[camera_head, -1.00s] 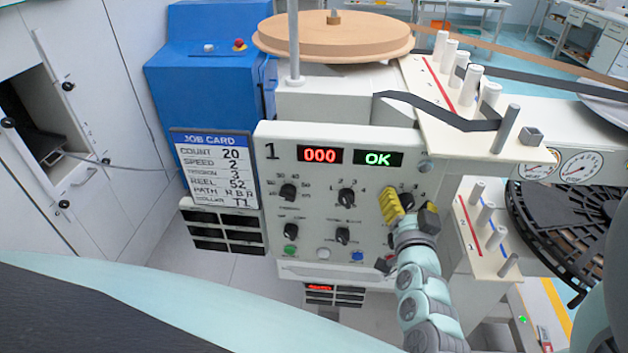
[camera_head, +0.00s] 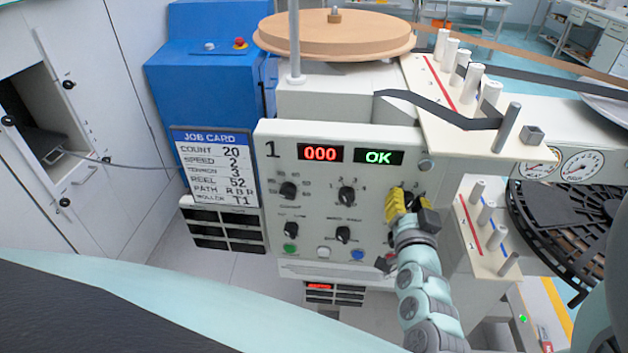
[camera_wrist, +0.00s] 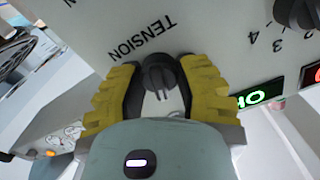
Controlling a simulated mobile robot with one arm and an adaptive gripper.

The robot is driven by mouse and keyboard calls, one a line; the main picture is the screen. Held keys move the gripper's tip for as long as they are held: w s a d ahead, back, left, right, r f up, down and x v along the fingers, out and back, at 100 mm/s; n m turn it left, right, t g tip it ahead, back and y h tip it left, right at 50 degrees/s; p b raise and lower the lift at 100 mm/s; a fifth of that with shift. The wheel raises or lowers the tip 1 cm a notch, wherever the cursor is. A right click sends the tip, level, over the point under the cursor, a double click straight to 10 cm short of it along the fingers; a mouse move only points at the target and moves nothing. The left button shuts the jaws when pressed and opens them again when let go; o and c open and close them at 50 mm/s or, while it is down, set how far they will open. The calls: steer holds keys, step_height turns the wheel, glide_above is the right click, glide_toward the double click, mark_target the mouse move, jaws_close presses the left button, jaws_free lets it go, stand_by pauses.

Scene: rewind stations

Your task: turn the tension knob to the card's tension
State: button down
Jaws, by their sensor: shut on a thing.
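The black tension knob (camera_wrist: 159,77) sits between my gripper's yellow fingers in the wrist view, with the label TENSION above it, upside down. My gripper (camera_wrist: 161,92) is shut on the knob. In the head view my gripper (camera_head: 407,203) is at the right side of the white control panel (camera_head: 340,265) and covers most of the knob. The knob's scale is hidden there, so its setting cannot be read. The job card (camera_head: 214,168) hangs left of the panel and its tension line reads 3.
Other black knobs (camera_head: 346,196) are on the panel left of my gripper. A red display (camera_head: 320,154) reads 000 and a green display (camera_head: 378,157) reads OK. Guide posts (camera_head: 505,128) and a dark strip stand out above right. A wooden reel (camera_head: 335,35) sits on top.

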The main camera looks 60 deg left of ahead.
steer(key=shift+f+b, duration=0.25)
steer(key=shift+b, duration=0.75)
steer(key=shift+r+m+b, duration=0.25)
steer(key=shift+m+b, duration=0.15)
steer(key=shift+b, duration=0.45)
steer(key=c, duration=0.6)
jaws_free()
steer(key=shift+w, duration=0.1)
steer(key=v, duration=1.2)
